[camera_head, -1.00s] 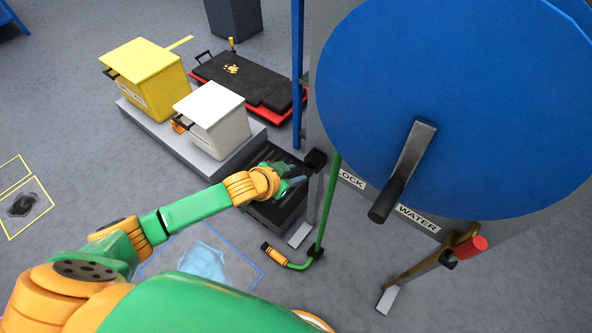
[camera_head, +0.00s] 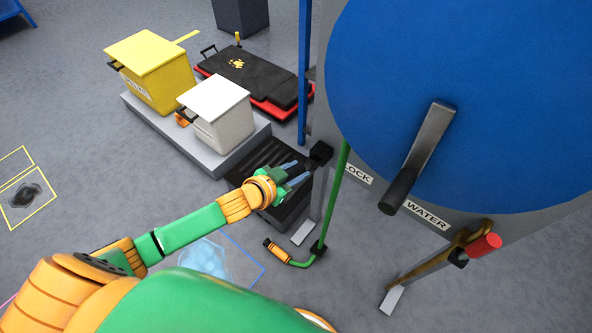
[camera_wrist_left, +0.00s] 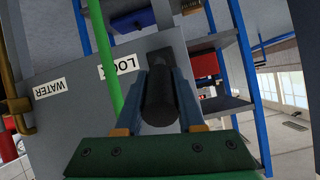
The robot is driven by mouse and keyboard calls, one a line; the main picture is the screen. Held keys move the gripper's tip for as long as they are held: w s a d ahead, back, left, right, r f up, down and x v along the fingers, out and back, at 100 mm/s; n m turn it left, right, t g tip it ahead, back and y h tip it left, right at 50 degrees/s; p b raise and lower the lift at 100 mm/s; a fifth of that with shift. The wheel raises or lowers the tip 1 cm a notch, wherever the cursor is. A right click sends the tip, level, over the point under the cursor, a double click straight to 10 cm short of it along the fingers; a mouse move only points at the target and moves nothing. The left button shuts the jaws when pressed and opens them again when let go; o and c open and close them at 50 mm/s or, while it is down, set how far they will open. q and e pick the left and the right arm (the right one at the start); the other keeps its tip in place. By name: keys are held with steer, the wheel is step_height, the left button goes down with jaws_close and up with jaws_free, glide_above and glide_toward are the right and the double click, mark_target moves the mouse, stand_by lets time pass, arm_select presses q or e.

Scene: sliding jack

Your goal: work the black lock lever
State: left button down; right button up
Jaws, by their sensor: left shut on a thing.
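The black lock lever (camera_wrist_left: 160,97) lies between the fingers of my left gripper (camera_wrist_left: 163,100) in the left wrist view, with the white LOCK label just to its left. In the head view its black mount (camera_head: 321,153) shows at the left edge of the grey panel, beside the LOCK label (camera_head: 357,174). My left gripper (camera_head: 292,175) reaches it from the left and is shut on the lever. The lever's grip is largely hidden by the fingers in the head view. My right gripper is not in view.
A big blue reel (camera_head: 455,90) with a crank handle (camera_head: 420,155) stands on the right. A green pipe (camera_head: 336,200) runs down close to the lever. A red-handled WATER valve (camera_head: 485,246) is at lower right. White (camera_head: 217,112) and yellow (camera_head: 150,72) bins stand behind my left gripper.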

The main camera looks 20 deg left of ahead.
arm_select(q)
steer(key=c, duration=0.5)
jaws_free()
steer(key=p+v, duration=0.1)
steer(key=v, duration=0.6)
steer(key=shift+s+p, duration=0.1)
steer(key=shift+p, duration=0.3)
